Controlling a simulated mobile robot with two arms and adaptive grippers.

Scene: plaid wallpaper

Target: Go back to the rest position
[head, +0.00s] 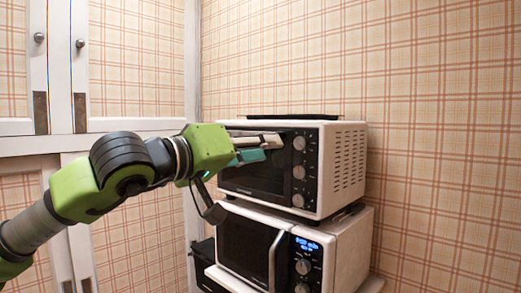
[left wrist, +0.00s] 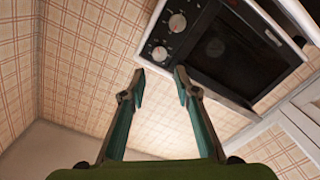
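My left gripper (head: 245,182) is at the front of the white toaster oven (head: 345,168) in the head view. In the left wrist view its two teal fingers (left wrist: 160,78) stand apart with nothing between them. The oven's dark front and knobs (left wrist: 177,22) show beyond the fingertips there. I cannot tell whether a finger touches the oven. My left arm (head: 95,185) reaches in from the left, raised. My right gripper is in neither view.
The toaster oven stands on a white microwave (head: 345,250) with a lit blue display. A flat black thing (head: 282,117) lies on top of the oven. White-framed cabinet doors (head: 80,110) are at the left. A plaid wall (head: 440,120) is behind and to the right.

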